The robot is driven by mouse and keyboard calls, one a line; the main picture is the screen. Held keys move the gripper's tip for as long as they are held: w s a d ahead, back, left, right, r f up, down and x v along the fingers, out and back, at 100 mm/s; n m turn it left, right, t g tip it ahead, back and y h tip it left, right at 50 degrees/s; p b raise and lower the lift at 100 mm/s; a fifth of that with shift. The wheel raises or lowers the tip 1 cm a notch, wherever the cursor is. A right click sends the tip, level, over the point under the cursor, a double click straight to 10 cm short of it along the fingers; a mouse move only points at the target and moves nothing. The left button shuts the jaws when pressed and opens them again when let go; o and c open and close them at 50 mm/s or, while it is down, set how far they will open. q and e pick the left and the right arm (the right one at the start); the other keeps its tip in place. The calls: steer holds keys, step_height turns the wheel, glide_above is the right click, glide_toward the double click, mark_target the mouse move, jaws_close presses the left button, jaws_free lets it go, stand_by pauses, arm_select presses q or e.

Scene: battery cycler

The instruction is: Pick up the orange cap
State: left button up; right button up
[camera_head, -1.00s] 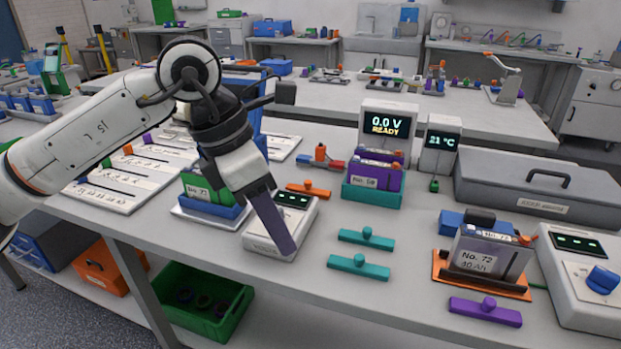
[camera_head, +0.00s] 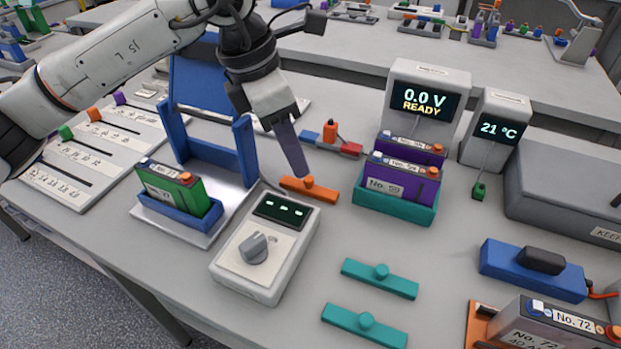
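The orange cap (camera_head: 323,193), a flat bar with a round knob on top, lies on the table behind the grey box with a dial. My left gripper (camera_head: 302,172) points down with its fingertips just above or beside the knob. I cannot tell whether it touches the knob. The fingers overlap edge-on, so their opening is hidden. The cap appears to rest on the table. My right gripper is not in view.
The grey dial box (camera_head: 240,268) stands in front of the cap. A teal tray (camera_head: 390,209) with purple batteries is to the right. A red-and-blue part (camera_head: 330,139) lies behind. A blue stand (camera_head: 238,170) is left. Two teal bars (camera_head: 380,280) lie in front.

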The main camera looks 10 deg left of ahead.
mark_target(308, 179)
arm_select(q)
steer(key=x, duration=0.4)
steer(key=w+p+x, duration=0.1)
steer(key=x, duration=0.2)
steer(key=shift+c, duration=0.4)
jaws_close()
